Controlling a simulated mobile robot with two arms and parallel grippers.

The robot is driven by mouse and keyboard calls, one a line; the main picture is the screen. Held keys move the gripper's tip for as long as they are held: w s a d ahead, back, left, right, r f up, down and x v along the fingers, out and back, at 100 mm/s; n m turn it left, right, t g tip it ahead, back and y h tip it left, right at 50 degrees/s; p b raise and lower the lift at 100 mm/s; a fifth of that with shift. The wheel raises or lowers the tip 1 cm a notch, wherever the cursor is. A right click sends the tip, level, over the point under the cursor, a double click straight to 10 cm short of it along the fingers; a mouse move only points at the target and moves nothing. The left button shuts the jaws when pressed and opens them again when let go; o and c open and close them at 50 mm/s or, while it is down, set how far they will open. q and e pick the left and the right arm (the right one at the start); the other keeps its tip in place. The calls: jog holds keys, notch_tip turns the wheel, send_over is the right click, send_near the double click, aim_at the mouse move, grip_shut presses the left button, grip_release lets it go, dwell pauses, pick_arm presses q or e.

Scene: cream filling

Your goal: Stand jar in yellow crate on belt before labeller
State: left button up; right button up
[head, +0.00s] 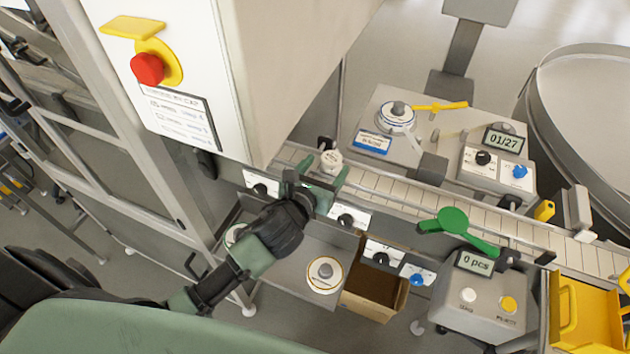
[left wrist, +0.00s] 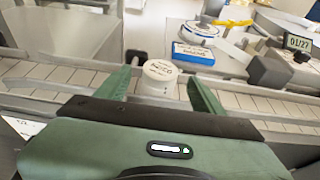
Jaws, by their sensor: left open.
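A small white jar (head: 331,160) with printing on its lid stands upright on the conveyor belt (head: 378,184). It also shows in the left wrist view (left wrist: 158,78). My left gripper (head: 322,172) is open, with its green fingers on either side of the jar. In the left wrist view gaps show between the jar and both fingers. The yellow crate (head: 562,309) is at the lower right, partly cut off; I see no jar in its visible part. The grey unit with the 01/27 display (head: 503,140) is behind the belt. My right gripper is not in view.
A green lever (head: 452,223) reaches over the belt's near edge, above a counter box reading 0 pcs (head: 475,262). An open cardboard box (head: 372,293) sits below. A white cabinet with a red button (head: 147,68) stands at left. The belt right of the jar looks empty.

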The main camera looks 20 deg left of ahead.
pick_arm(q)
jog(key=v, duration=0.7)
jog(key=shift+s+b, duration=0.3)
jog(key=shift+b, duration=0.05)
jog(key=shift+r, duration=0.15)
